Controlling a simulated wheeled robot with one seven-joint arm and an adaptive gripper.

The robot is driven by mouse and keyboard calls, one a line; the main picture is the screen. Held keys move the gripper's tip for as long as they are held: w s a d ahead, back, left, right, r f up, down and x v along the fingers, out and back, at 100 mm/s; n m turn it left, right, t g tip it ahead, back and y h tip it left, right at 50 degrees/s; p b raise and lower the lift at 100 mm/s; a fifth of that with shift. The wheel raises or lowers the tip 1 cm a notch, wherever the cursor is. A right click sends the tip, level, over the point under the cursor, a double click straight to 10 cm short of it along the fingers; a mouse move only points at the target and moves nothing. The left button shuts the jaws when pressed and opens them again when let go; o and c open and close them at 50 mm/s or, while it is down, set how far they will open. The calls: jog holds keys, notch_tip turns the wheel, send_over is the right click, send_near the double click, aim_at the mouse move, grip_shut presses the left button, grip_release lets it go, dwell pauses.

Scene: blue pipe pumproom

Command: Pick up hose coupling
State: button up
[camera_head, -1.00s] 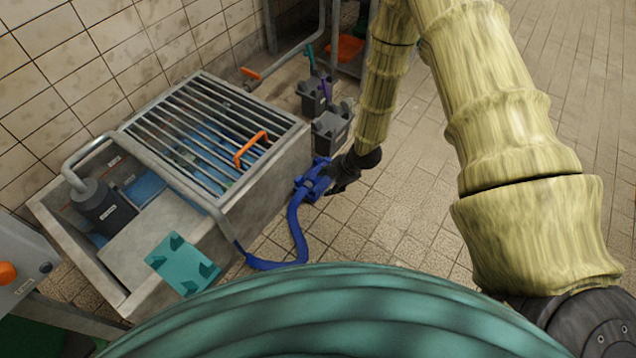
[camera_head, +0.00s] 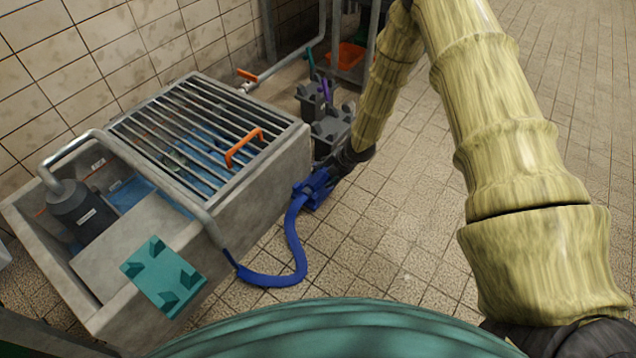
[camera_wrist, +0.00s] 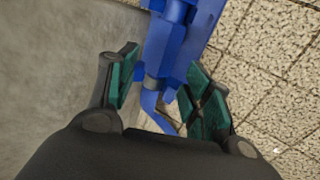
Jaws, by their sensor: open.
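The blue hose coupling (camera_head: 314,189) is at the upper end of a blue hose (camera_head: 297,245), beside the grey basin's right wall. In the head view my gripper (camera_head: 335,170) is right at the coupling, coming from the upper right. In the wrist view the blue coupling (camera_wrist: 172,42) reaches from the top edge down to between the two teal-padded fingers of my gripper (camera_wrist: 160,85). The fingers are apart, with visible space beside the blue part. I cannot tell whether either pad touches it. The blue hose (camera_wrist: 158,108) continues below, partly hidden by my gripper.
The grey basin (camera_head: 262,190) with a metal grate (camera_head: 190,135) and orange handle (camera_head: 245,146) stands left of my gripper. A teal block (camera_head: 163,276) sits on its near rim. Grey bins (camera_head: 330,128) stand behind. The tiled floor to the right is clear.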

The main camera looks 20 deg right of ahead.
aim_at(318, 180)
jog(key=shift+b+x, duration=0.3)
jog(key=shift+x, duration=0.9)
jog(key=b+x, duration=0.2)
jog(key=x, duration=0.1)
jog(key=b+x, duration=0.2)
jog(key=shift+d+f, duration=0.15)
jog(key=shift+d, duration=0.1)
jog(key=c, duration=1)
jog(key=shift+o, duration=0.2)
jog(key=shift+r, duration=0.2)
